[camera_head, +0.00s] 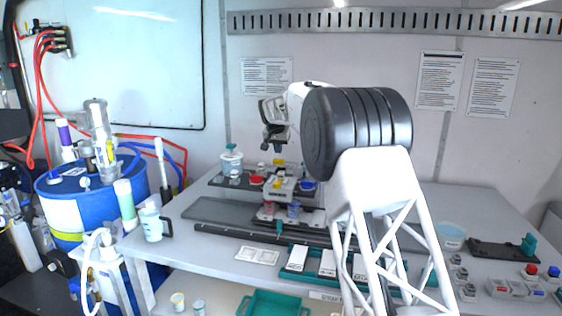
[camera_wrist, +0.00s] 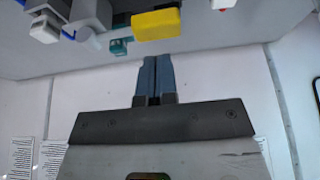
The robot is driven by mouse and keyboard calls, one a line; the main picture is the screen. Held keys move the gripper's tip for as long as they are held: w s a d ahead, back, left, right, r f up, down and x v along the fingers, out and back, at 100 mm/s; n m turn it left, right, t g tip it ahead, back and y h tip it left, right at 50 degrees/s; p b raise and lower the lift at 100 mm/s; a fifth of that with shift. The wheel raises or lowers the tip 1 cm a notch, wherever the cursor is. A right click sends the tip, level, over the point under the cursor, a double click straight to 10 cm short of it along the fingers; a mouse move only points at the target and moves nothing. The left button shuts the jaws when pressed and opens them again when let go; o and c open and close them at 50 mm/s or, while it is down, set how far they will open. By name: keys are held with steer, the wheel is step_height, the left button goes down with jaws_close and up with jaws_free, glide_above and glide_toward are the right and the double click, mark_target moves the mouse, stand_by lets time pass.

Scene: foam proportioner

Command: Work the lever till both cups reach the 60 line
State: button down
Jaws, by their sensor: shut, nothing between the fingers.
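The proportioner (camera_head: 285,187) stands on the bench at the middle back, with red and blue fittings and yellow parts on it. A yellow block (camera_wrist: 156,24), which may be the lever's grip, shows just beyond my fingertips in the wrist view. My gripper (camera_head: 274,146) is above the proportioner; in the wrist view its fingers (camera_wrist: 154,60) are together with nothing between them. Two small cups, one reddish (camera_head: 267,209) and one bluish (camera_head: 293,210), seem to stand low at the proportioner's front. Their lines and levels are too small to read.
A blue drum (camera_head: 88,205) with hoses stands at the left. A white jug (camera_head: 152,224) is on the bench's left edge. A green tray (camera_head: 288,272) with white cards lies in front. A clear tub (camera_head: 452,236) and button boxes (camera_head: 530,273) are at the right.

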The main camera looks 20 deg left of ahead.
mark_target(278, 160)
steer(key=shift+r, duration=1.5)
stand_by(1.3)
steer(key=shift+r, duration=1.4)
steer(key=shift+f, duration=0.1)
steer(key=shift+f, duration=3.2)
steer(key=shift+f, duration=0.7)
